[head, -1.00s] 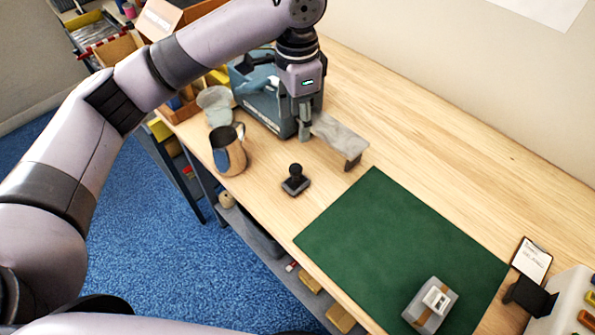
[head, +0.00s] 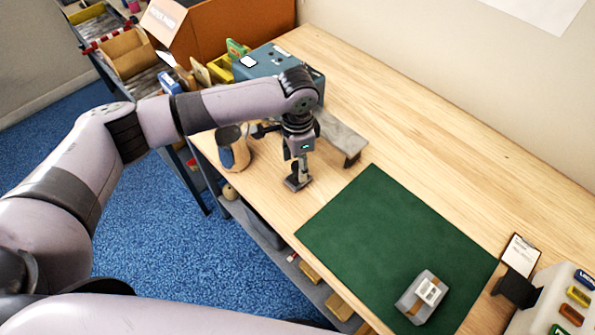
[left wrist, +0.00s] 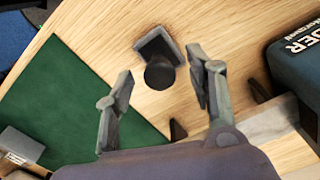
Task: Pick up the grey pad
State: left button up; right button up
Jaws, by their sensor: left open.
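The grey pad (head: 294,185) is a small, dark grey square base with a black round knob on top. It stands on the wooden table left of the green mat. In the left wrist view the pad's square base (left wrist: 152,45) shows behind the black knob. My left gripper (head: 299,172) points down over the pad. In the left wrist view its open fingers (left wrist: 160,88) stand apart on both sides of the knob, with nothing held. I cannot tell how far down the fingertips reach beside the knob. My right gripper is not in view.
A grey raised stand (head: 341,134) and a teal machine (head: 284,62) are close behind. A small grey box with a brown band (head: 423,297) lies on the green mat (head: 385,235), which is otherwise clear.

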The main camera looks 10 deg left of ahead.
pick_arm(q)
jog(key=shift+f, duration=0.9)
grip_shut()
